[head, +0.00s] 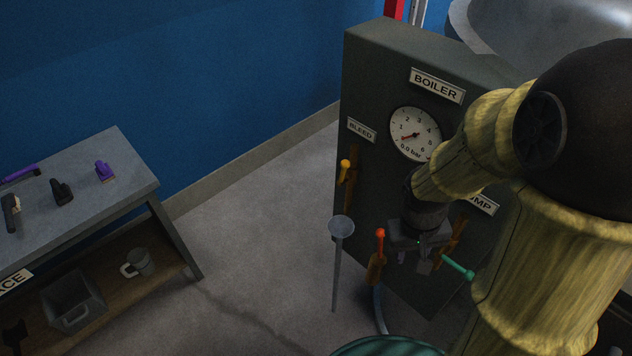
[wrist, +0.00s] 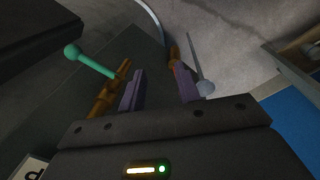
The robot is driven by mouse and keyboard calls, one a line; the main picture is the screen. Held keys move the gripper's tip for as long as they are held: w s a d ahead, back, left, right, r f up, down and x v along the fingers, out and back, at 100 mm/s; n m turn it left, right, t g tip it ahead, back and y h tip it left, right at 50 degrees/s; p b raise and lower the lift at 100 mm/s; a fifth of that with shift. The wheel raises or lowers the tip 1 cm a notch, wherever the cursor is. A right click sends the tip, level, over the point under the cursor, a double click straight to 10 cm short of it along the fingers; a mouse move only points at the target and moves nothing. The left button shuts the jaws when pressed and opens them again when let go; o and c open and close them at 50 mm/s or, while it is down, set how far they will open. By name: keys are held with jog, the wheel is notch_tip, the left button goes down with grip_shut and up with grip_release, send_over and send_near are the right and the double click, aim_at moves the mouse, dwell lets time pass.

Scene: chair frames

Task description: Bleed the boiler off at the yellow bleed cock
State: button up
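The yellow bleed cock (head: 344,166) is on the left of the dark boiler panel (head: 372,85), below the BLEED label (head: 361,130). Its yellow handle points up. I cannot make out the yellow handle in the wrist view.
An orange-red-handled cock (head: 380,238) and a green-handled cock (head: 459,268) flank my gripper. A grey funnel (head: 341,226) on a long stem stands below the bleed cock. A hose (head: 379,310) hangs by the panel. A workbench (head: 110,160) with tools is at left; floor between is clear.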

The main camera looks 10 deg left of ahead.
jog(key=w+a+f+n+h+p, duration=0.2)
jog(key=w+a+n+h, duration=0.1)
jog(key=w+n+h, duration=0.15)
jog(key=n+t+h+p, duration=0.4)
jog(key=n+t+h, duration=0.1)
jog(key=n+t, duration=0.8)
send_near(342, 167)
jog(key=w+m, duration=0.1)
jog(key=shift+d+f+t+b, duration=0.25)
jog(key=shift+d+t+b, duration=0.05)
jog(key=shift+d, duration=0.1)
jog(key=shift+w, duration=0.15)
jog(key=x, duration=0.8)
jog(key=shift+d+b, duration=0.1)
jog(key=shift+b, duration=0.2)
jog(key=shift+c, duration=0.2)
jog(key=c, duration=0.4)
